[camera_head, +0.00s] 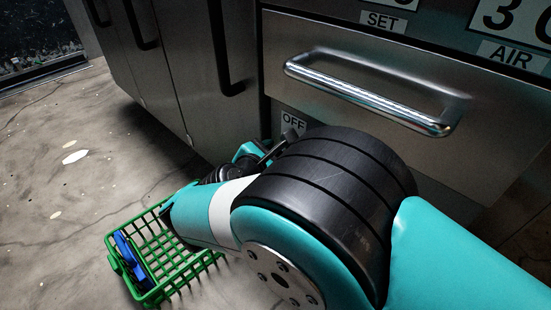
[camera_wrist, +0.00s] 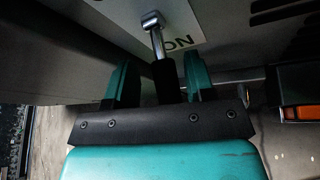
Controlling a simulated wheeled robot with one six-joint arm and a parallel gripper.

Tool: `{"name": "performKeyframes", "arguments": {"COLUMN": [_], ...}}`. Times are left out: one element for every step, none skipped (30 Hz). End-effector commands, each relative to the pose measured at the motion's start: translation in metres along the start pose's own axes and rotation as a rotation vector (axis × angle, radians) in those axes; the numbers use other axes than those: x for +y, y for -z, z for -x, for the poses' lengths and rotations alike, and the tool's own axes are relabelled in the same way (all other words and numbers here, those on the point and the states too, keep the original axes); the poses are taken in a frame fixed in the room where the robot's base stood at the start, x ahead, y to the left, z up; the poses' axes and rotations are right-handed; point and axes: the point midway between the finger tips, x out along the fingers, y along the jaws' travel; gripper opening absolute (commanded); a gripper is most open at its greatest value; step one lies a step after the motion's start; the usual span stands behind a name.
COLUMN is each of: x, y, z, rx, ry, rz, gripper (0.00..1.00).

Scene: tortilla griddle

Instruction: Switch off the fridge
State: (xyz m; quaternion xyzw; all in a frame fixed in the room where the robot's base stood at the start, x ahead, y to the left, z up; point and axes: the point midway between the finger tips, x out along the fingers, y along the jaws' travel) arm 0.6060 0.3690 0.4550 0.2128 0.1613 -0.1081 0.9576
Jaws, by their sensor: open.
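The steel fridge front (camera_head: 340,40) fills the upper right of the head view, with an OFF label (camera_head: 293,122) low on it. In the wrist view, a switch lever (camera_wrist: 156,36) with a chrome stem and a dark grip comes out beside an upside-down ON label (camera_wrist: 186,38). My gripper (camera_wrist: 158,80) is open, with one teal finger on each side of the dark grip. I cannot tell whether either finger touches it. In the head view my arm hides most of my gripper and the switch.
A chrome drawer handle (camera_head: 370,95) juts out above my arm. SET (camera_head: 382,20) and AIR (camera_head: 510,56) labels and a display are higher up. A green basket (camera_head: 113,262) holding a blue item (camera_head: 132,258) is at lower left. Bare floor (camera_head: 60,190) lies left.

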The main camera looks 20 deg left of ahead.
Motion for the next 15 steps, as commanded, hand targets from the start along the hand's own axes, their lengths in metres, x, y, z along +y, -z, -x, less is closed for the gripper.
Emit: {"name": "performKeyframes", "arguments": {"x": [0.0003,0.0003,0.0003,0.0003,0.0003,0.0003,0.0002,0.0002,0.0002,0.0004,0.0007,0.0011,0.0013,0.0016,0.0020], "y": [-0.0004,-0.0004,-0.0005,-0.0005,-0.0005,-0.0004,-0.0004,-0.0004,-0.0003,-0.0003,-0.0003,-0.0004,-0.0004,-0.0005,-0.0005], "z": [-0.0001,0.0000,0.0001,0.0001,0.0002,0.0002,0.0002,0.0002,0.0002,0.0003,0.0003,0.0004,0.0004,0.0004,0.0005], "rx": [0.000,0.000,0.000,0.000,0.000,0.000,0.000,0.000,0.000,0.000,0.001,0.001,0.001,0.001,0.002], "ry": [0.000,0.000,0.000,0.000,0.000,0.000,0.000,0.000,0.000,-0.001,-0.002,-0.003,-0.003,-0.004,-0.005], "rz": [0.000,0.000,0.000,0.000,0.000,0.000,0.000,0.000,0.000,-0.001,-0.001,-0.002,-0.003,-0.003,-0.004], "gripper": [0.49,0.49,0.49,0.49,0.49,0.45,0.38,0.31,0.22,0.15,0.08,0.00,0.00,0.00,0.00]}}
